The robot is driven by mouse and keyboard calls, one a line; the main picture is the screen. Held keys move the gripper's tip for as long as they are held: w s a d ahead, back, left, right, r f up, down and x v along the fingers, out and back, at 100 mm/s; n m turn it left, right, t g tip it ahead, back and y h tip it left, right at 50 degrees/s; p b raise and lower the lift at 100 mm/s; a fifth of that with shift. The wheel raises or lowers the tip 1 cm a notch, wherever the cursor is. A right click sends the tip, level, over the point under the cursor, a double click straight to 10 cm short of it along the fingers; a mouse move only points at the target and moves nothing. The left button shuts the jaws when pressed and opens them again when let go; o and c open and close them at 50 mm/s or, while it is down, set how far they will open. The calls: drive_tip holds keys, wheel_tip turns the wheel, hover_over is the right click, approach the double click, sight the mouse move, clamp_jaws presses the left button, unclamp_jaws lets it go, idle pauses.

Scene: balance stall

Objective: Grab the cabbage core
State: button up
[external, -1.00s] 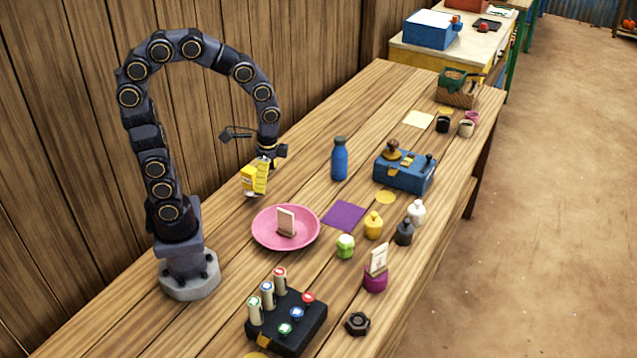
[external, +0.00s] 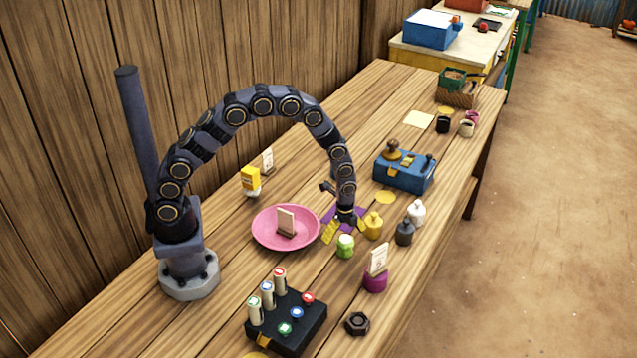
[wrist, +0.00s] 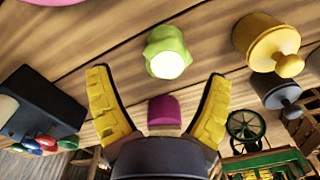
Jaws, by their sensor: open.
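The cabbage core (external: 345,246) is a small light-green lump with a pale top, standing on the wooden table right of the pink plate. It also shows in the wrist view (wrist: 166,54), at upper middle, ahead of the fingertips. My gripper (external: 344,228) is just above and behind it in the external view. In the wrist view its yellow fingers (wrist: 157,73) are spread wide with nothing between them, and the core appears beyond the gap. Whether a finger touches the core cannot be told.
A yellow weight (external: 373,226) and a black weight (external: 404,233) stand close on the right. The pink plate (external: 261,238) holds a card. A purple pot (external: 375,281) and a black button box (external: 310,330) are nearer the front.

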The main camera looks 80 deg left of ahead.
sight(345, 248)
drive_tip(key=f, duration=0.6)
drive_tip(key=shift+w+a, duration=0.2)
drive_tip(key=shift+w, duration=0.2)
drive_tip(key=shift+r, duration=0.1)
drive_tip(key=c, duration=1.2)
